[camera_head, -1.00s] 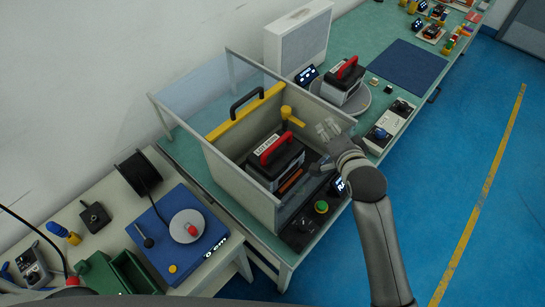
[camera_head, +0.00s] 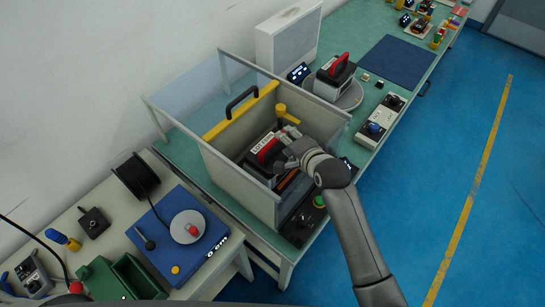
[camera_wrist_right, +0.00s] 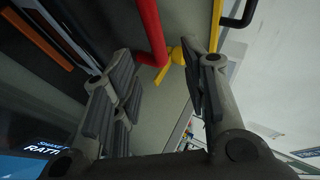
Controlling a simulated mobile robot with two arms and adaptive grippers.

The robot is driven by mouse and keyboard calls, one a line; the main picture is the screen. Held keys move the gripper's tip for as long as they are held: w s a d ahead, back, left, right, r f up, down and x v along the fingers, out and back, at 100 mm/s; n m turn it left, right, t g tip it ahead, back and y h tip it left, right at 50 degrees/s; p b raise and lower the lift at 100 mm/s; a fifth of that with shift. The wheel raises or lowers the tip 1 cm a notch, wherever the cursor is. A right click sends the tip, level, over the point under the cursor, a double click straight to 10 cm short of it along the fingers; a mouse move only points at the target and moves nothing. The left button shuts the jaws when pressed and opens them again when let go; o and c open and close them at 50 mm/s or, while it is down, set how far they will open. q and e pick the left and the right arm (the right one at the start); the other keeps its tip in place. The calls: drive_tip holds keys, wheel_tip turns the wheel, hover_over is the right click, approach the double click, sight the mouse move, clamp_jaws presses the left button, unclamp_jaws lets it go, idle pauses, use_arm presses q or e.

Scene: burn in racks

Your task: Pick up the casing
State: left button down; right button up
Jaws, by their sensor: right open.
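A dark casing with a red handle and a white "LOT" label (camera_head: 262,143) sits inside the open-topped enclosure (camera_head: 232,182). My right gripper (camera_head: 286,140) is open over the casing's right side and hides part of it. In the right wrist view the two fingers (camera_wrist_right: 160,95) are spread, and the red handle (camera_wrist_right: 150,30) shows beyond them in the upper middle. Nothing is held between the fingers. A similar casing with a red handle (camera_head: 335,75) stands on a round plate behind the enclosure. My left gripper is not in view.
The enclosure has a yellow bar with a black handle (camera_head: 240,110) and a yellow lever (camera_head: 281,109) at its back. A control panel with a green button (camera_head: 319,201) is at its front. A side table (camera_head: 95,246) at left holds a blue pad and a black spool.

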sight(283, 146)
drive_tip(key=shift+w+a+f+p, duration=0.15)
drive_tip(key=shift+w+f+p, duration=0.1)
drive_tip(key=shift+w+p, duration=0.25)
drive_tip(key=x, duration=0.2)
drive_tip(key=shift+w+f+p, duration=0.25)
drive_tip(key=shift+w+p, duration=0.05)
drive_tip(key=shift+p, duration=0.05)
drive_tip(key=shift+w+a+f, duration=0.25)
drive_tip(key=shift+w+f, duration=0.2)
drive_tip(key=shift+w, duration=0.1)
clamp_jaws()
